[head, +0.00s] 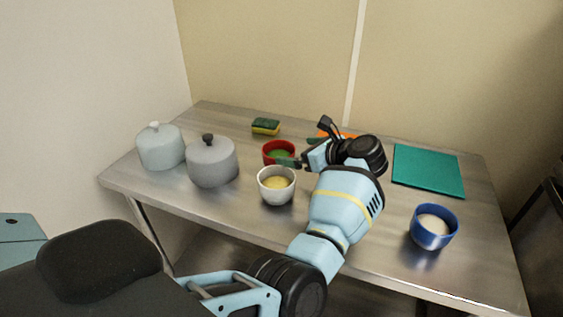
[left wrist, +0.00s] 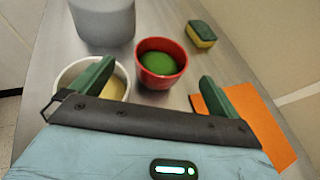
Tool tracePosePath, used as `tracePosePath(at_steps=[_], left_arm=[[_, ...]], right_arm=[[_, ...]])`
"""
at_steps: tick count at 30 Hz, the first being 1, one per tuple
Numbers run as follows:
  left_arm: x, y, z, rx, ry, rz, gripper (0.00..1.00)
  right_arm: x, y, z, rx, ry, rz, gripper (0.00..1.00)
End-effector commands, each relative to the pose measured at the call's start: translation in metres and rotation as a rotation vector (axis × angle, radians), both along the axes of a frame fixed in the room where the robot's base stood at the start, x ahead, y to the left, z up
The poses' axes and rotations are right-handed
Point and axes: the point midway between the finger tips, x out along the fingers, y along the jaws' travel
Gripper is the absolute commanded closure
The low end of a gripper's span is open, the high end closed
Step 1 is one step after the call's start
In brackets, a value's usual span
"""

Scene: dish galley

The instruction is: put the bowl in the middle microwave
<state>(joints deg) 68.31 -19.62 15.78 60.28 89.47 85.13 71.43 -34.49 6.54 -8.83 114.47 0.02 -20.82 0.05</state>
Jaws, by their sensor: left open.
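Three bowls stand upright on the steel table. A red bowl (head: 268,149) with green contents is near the middle; it also shows in the left wrist view (left wrist: 150,82). A white bowl (head: 276,194) with yellow contents is in front of it; in the left wrist view (left wrist: 66,78) the left finger partly covers it. A blue bowl (head: 432,238) with white contents stands at the front right. My left gripper (head: 303,150) is open and empty, close to the red bowl, with its fingers toward it. No microwave is in view. My right gripper is not in view.
Two lidded pots, one pale (head: 160,150) and one grey (head: 212,166), stand at the left. A sponge (head: 265,126) lies at the back. An orange board (left wrist: 262,128) lies behind my gripper, a teal board (head: 428,171) at the right. The table front between white and blue bowls lies under my arm.

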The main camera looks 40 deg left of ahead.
Motion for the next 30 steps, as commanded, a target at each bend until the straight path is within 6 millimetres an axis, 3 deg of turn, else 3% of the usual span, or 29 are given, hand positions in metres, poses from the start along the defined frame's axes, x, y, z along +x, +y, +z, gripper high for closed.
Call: tracePosePath(at_steps=[16, 25, 30], left_arm=[[0.006, 0.028, -0.011, 0.006, -0.002, -0.003, 0.00], [0.014, 0.061, -0.029, 0.006, -0.004, -0.002, 0.00], [0.015, 0.068, -0.034, 0.005, -0.004, -0.004, 0.00]], right_arm=[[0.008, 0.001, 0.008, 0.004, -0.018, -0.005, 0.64], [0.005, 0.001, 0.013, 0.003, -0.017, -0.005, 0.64], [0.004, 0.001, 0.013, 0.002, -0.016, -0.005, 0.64]])
